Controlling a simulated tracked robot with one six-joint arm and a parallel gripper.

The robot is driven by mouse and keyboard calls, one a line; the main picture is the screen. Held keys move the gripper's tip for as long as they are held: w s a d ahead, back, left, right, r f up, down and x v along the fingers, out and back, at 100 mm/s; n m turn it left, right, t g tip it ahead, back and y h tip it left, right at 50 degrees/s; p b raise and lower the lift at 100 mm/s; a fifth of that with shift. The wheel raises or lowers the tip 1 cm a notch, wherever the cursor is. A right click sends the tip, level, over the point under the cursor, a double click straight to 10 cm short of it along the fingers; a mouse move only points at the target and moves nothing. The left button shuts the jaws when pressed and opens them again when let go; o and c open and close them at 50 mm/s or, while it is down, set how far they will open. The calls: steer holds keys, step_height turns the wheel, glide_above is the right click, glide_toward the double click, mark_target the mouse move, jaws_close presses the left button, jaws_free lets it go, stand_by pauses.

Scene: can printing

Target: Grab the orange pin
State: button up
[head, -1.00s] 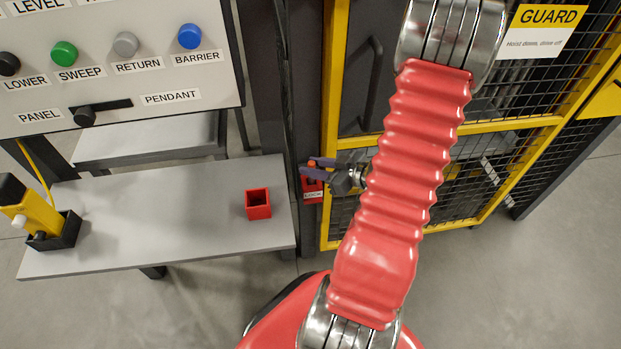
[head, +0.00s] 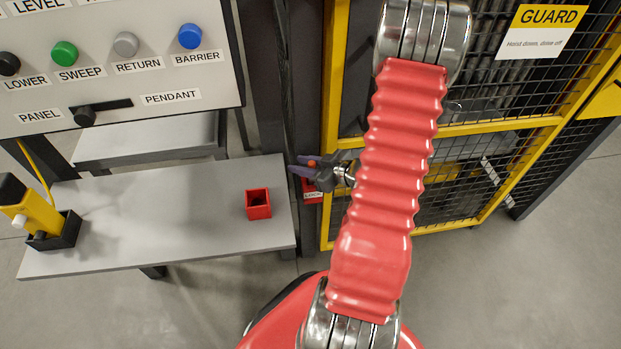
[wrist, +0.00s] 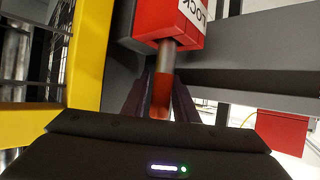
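The orange pin (wrist: 161,95) sticks out of the red LOCK block (wrist: 171,22) in the wrist view, with a grey shaft between block and orange end. My gripper (wrist: 159,100) has its two dark fingers on either side of the pin, and they look apart from it. In the head view the orange pin (head: 312,163) shows as a small spot between the fingers of my gripper (head: 298,165). The LOCK block (head: 312,194) is partly hidden behind the gripper there.
The yellow guard frame (head: 331,75) with black mesh stands right beside the lock. An open red box (head: 258,204) sits on the grey shelf (head: 165,220) to the left. A yellow pendant (head: 35,210) stands in a black holder at the shelf's left end.

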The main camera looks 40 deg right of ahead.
jaws_close()
steer(key=shift+r, duration=0.1)
stand_by(0.4)
steer(key=shift+r, duration=3.5)
steer(key=s+d, duration=0.3)
steer(key=s, duration=1.4)
steer(key=shift+s+d, duration=0.15)
steer(key=shift+s, duration=0.25)
steer(key=shift+f, duration=0.1)
